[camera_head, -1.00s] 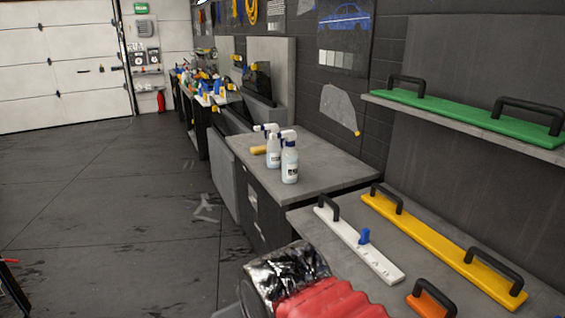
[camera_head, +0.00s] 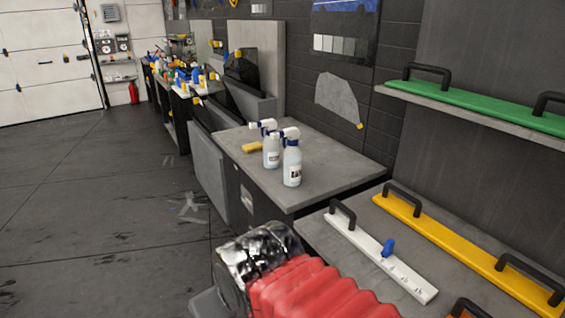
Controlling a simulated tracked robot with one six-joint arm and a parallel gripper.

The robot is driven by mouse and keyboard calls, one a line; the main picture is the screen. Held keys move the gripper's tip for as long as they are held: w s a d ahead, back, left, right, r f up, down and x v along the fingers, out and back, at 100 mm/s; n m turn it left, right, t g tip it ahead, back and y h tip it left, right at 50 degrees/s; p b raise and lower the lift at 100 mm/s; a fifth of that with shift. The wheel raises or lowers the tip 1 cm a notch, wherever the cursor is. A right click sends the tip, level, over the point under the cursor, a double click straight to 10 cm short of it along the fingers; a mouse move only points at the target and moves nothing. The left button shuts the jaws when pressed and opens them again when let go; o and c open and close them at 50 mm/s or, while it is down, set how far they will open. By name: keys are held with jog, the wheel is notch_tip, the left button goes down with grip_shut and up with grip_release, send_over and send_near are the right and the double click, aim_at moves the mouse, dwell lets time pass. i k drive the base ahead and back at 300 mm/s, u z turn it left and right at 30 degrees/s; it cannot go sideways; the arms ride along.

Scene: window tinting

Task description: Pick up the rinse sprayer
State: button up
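The nearer spray bottle (camera_head: 292,165) has a white and dark blue trigger head and a dark label. The other spray bottle (camera_head: 271,152) stands just behind it to the left. I cannot tell from the labels which is the rinse sprayer. My gripper is not in view; a red ribbed part and a shiny dark part at the bottom are probably my arm, and they are apart from the bottles.
A yellow block (camera_head: 252,147) lies beside the bottles. A nearer bench holds a white handled bar (camera_head: 375,250) and a yellow handled bar (camera_head: 450,240). A green handled bar (camera_head: 480,105) lies on a wall shelf. Cluttered benches (camera_head: 185,80) stand farther back. The floor at left is clear.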

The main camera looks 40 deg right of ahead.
aim_at(292, 154)
jog(key=i, duration=0.95)
jog(key=z, duration=2.75)
jog(key=k, duration=0.1)
jog(key=u, duration=0.75)
